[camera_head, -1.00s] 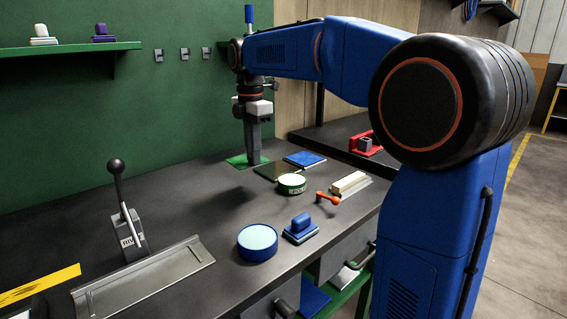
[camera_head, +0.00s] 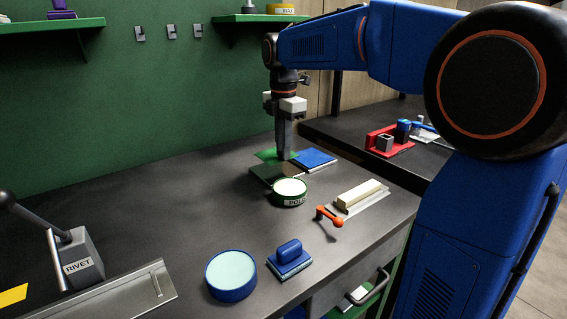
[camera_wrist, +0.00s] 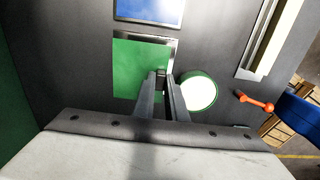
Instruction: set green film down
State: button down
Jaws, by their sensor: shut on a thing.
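The green film (camera_head: 268,155) is a thin flat green square. My gripper (camera_head: 283,158) is shut on its edge and points down at the back of the bench. In the wrist view, the film (camera_wrist: 138,72) lies left of my fingertips (camera_wrist: 163,80) and overlaps a dark plate, whose grey rim (camera_wrist: 165,38) shows past it. In the head view, the dark plate (camera_head: 262,173) shows in front of the film. I cannot tell whether the film touches the plate or hovers just above it.
A blue plate (camera_head: 318,158) lies right of the film. A green-and-white round tin (camera_head: 289,192) stands close in front of my gripper. A pale bar (camera_head: 358,195), an orange-handled tool (camera_head: 328,215), a blue block (camera_head: 290,258) and a blue tin (camera_head: 231,274) are nearer. The bench's left middle is clear.

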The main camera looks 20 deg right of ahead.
jog(key=shift+f, duration=2.4)
jog(key=shift+f, duration=0.1)
jog(key=c, duration=1.8)
grip_release()
notch_tip(320, 180, up, 12)
jog(key=shift+r, duration=0.1)
